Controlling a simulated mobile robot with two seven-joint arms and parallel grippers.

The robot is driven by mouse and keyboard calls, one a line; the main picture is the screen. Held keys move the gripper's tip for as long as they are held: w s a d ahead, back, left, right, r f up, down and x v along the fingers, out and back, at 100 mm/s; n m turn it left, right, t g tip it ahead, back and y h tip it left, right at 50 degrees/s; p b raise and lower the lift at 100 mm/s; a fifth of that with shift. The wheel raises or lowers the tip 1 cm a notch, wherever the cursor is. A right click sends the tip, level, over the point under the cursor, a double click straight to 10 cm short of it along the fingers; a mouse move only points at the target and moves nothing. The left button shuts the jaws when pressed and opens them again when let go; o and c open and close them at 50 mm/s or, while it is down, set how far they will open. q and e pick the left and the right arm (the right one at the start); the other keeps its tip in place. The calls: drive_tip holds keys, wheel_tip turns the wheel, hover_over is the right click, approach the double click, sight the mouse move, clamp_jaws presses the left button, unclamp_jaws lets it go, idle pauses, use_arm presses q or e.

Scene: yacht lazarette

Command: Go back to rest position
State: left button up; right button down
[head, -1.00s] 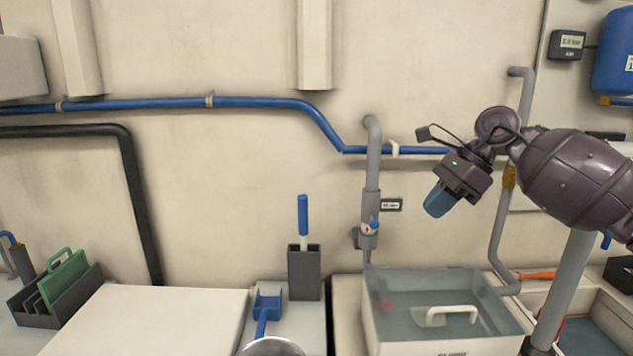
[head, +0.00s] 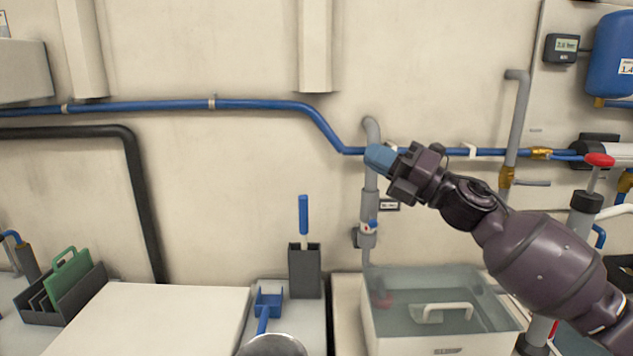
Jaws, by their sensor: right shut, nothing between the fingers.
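My right gripper (head: 379,158) is in the head view, right of the middle, with blue fingers pointing left. It is shut and empty. It is raised above the bin of water, and in the picture its fingers overlap the grey vertical pipe (head: 370,188) near the blue pipe (head: 250,104). I cannot tell whether it touches them. My right arm comes in from the lower right. My left gripper is not in view.
A clear-sided bin (head: 400,340) with a white-handled float in water stands below the arm. A grey holder (head: 305,272) with a blue-handled tool, a blue scoop (head: 267,305) and a green-handled rack (head: 68,295) stand left. A white top (head: 150,315) is clear. A red-handled valve (head: 599,160) is at right.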

drive_tip(key=s+d+f+m+t+h, duration=0.2)
drive_tip(key=f+m+h, duration=0.3)
drive_tip(key=f+m, duration=0.4)
drive_tip(key=s+d+f+m+t+h+p, duration=0.1)
drive_tip(key=s+d+f+m+t+h, duration=0.2)
drive_tip(key=f+m, duration=0.6)
drive_tip(key=s+d+f+m+t+h, duration=0.2)
drive_tip(key=s+d+f+m+h, duration=0.3)
drive_tip(key=f+m, duration=0.5)
drive_tip(key=shift+s+d+f+h+p, duration=0.15)
drive_tip(key=shift+f+h+p, duration=0.3)
drive_tip(key=shift+h, duration=0.75)
use_arm(q)
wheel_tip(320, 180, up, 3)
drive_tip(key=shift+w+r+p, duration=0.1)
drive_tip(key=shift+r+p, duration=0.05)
drive_tip(key=shift+p, duration=0.5)
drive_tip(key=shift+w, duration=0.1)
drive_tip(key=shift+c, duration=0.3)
use_arm(e)
drive_tip(key=s+d+f+m+g+h, duration=0.2)
drive_tip(key=s+d+f+m+g, duration=0.1)
drive_tip(key=s+f, duration=0.7)
drive_tip(key=s+d+f+m+g+h, duration=0.2)
drive_tip(key=s+f, duration=0.8)
drive_tip(key=s, duration=0.8)
drive_tip(key=shift+s+d+m+g+h, duration=0.2)
drive_tip(key=shift+d+m+g+h, duration=0.15)
drive_tip(key=shift+d+m, duration=0.65)
